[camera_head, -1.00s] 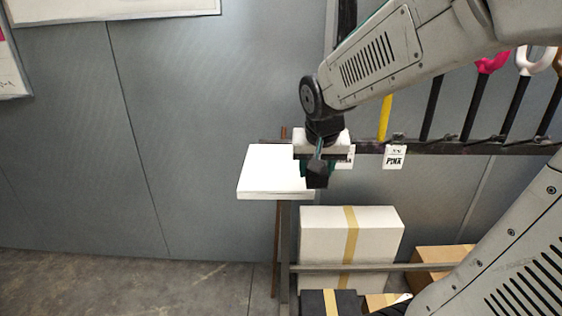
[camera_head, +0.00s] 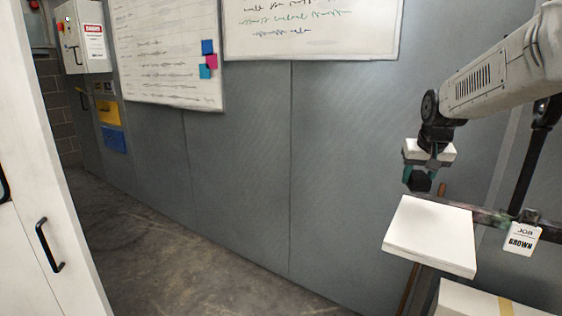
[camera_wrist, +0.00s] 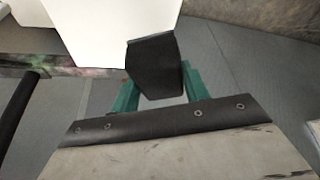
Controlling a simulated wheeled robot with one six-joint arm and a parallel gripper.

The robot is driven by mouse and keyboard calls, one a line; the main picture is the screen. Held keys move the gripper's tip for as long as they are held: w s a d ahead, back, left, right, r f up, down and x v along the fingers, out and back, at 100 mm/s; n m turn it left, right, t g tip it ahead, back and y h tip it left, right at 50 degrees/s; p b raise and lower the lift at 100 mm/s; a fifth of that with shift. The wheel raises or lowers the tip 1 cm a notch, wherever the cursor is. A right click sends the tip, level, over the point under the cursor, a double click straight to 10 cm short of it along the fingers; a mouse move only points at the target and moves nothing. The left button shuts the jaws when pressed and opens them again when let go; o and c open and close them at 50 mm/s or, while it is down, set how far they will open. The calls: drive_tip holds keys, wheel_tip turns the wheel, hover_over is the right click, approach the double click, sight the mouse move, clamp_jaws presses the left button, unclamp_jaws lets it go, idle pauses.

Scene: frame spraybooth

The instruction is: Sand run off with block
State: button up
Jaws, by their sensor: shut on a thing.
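My gripper (camera_head: 420,178) is shut on a small dark block (camera_head: 420,182), which sits between its green fingers. In the wrist view the black block (camera_wrist: 153,65) shows large between the green fingers, in front of the white panel and the grey wall. In the head view the block is near the back edge of a flat white panel (camera_head: 432,235) and appears apart from it. The white panel also shows at the top of the wrist view (camera_wrist: 105,25). No paint run can be made out in either view.
A paint-stained rail (camera_head: 490,216) with a "JOB BROWN" tag (camera_head: 523,238) runs behind the panel. A white taped box (camera_head: 470,302) is below. Whiteboards (camera_head: 312,25) hang on the grey wall. A white door (camera_head: 35,215) stands at left. The floor between is clear.

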drive_tip(key=w+a+f+n, duration=0.2)
drive_tip(key=w+a+f, duration=0.8)
drive_tip(key=f, duration=0.3)
drive_tip(key=shift+w+y, duration=0.4)
drive_tip(key=shift+w, duration=0.25)
drive_tip(key=shift+a+f, duration=0.1)
